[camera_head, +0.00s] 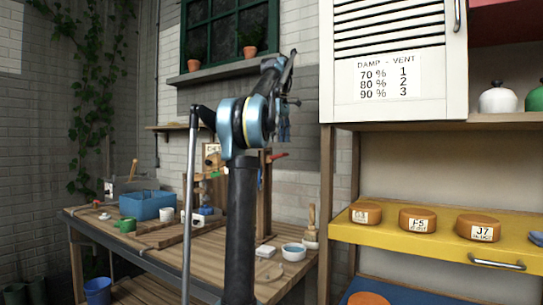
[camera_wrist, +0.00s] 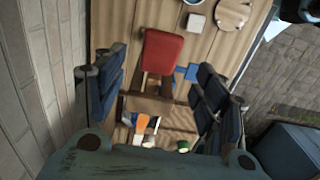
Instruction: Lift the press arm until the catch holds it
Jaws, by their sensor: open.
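The press is a wooden frame (camera_head: 264,195) on the workbench, partly hidden behind my arm. A red handle end (camera_head: 277,156), which looks like the press arm's grip, sticks out to the right at its top. In the wrist view the red grip (camera_wrist: 162,52) lies between the two dark finger pads of my gripper (camera_wrist: 159,62), with a gap on both sides. My gripper (camera_head: 285,125) is open and points down above the handle; contact is not visible. I cannot make out the catch.
On the right, a shelf with a yellow board (camera_head: 370,233) holds several labelled cheeses. A brick wall stands close behind the bench.

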